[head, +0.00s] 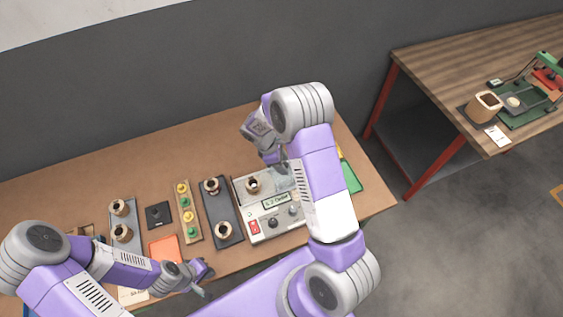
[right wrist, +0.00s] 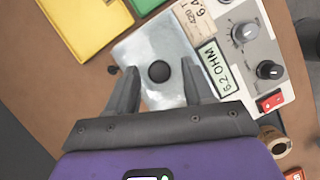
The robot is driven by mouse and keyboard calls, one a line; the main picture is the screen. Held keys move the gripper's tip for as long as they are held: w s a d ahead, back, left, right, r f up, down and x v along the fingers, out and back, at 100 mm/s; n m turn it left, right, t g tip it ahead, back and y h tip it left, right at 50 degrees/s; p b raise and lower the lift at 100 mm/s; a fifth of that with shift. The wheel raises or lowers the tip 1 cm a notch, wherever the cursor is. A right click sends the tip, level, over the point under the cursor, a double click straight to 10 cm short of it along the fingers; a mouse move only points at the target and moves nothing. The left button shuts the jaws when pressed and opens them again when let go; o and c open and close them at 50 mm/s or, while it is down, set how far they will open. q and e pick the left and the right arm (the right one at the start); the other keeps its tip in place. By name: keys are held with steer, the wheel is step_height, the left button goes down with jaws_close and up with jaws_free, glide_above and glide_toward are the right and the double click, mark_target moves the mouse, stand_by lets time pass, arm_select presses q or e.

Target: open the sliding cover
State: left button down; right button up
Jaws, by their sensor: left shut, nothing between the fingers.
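The sliding cover (right wrist: 160,98) is a pale, shiny plate with a round black knob (right wrist: 159,71), on the tester box (head: 258,222). In the head view the cover (head: 283,180) is partly hidden by my right arm. My right gripper (right wrist: 160,67) is open over the cover, with one finger on each side of the knob and gaps between. In the head view my right gripper (head: 281,162) is at the cover's far side. My left gripper (head: 205,278) is shut and empty near the table's front edge, away from the box.
A coil (head: 252,184) shows at the box's left part. Left of the box are a dark coil tray (head: 221,206), a strip with yellow and green buttons (head: 187,208) and an orange pad (head: 165,250). Yellow (right wrist: 85,25) and green plates lie beside the cover. The table's back is clear.

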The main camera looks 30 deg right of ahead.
steer(key=v, duration=0.7)
steer(key=shift+r, duration=0.25)
arm_select(q)
steer(key=shift+s, duration=0.1)
stand_by(0.4)
